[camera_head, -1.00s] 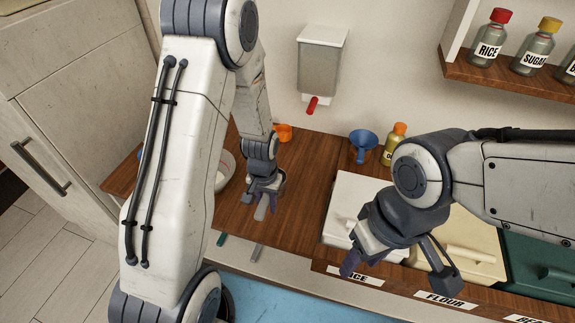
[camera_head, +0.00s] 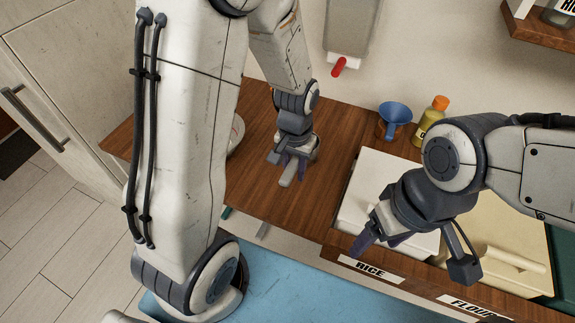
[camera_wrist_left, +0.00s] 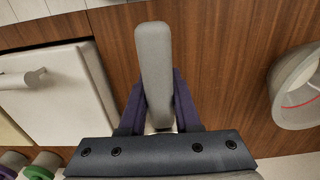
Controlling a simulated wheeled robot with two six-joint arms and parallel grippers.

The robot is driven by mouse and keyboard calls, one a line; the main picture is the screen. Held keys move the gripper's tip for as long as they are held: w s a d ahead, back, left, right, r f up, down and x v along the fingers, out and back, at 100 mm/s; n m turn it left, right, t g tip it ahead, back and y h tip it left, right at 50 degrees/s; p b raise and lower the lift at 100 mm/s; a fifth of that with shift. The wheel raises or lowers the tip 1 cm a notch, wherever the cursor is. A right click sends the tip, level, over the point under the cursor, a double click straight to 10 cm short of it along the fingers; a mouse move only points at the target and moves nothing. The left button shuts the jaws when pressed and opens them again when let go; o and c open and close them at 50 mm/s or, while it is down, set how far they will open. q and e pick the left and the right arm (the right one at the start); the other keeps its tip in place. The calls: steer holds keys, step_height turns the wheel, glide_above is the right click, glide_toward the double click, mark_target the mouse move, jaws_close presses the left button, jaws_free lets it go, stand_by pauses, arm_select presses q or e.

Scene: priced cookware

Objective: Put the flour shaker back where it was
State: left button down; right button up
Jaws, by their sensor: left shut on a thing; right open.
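My left gripper (camera_head: 290,158) is shut on a grey bar-shaped thing (camera_head: 288,174) low over the wooden counter. In the left wrist view the grey bar (camera_wrist_left: 153,65) stands between my purple fingers (camera_wrist_left: 157,108). It looks like a handle, possibly the flour shaker's; its label and the rest of its body are hidden. I cannot tell whether it touches the counter. My right gripper (camera_head: 414,258) is open and empty over the front of the white-lidded bin at the RICE label (camera_head: 373,269).
A blue funnel (camera_head: 394,114) and a yellow bottle with an orange cap (camera_head: 431,120) stand behind the white bin lid (camera_head: 385,168). A cream bin (camera_head: 515,225) is by the FLOUR label (camera_head: 475,306). A pale bowl (camera_wrist_left: 296,92) is beside my left gripper. Bare counter (camera_head: 250,185) lies around it.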

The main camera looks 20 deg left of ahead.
arm_select(q)
steer(key=w+a+f, duration=0.1)
steer(key=w, duration=0.1)
steer(key=w+a+f, duration=0.2)
steer(key=w+a+f+p, duration=0.1)
steer(key=w+a, duration=0.1)
steer(key=shift+f, duration=0.3)
steer(key=shift+w+a+f, duration=0.1)
steer(key=shift+f, duration=0.15)
step_height(320, 180, down, 3)
steer(key=shift+f, duration=0.4)
steer(key=shift+f, duration=0.15)
steer(key=c, duration=0.6)
jaws_free()
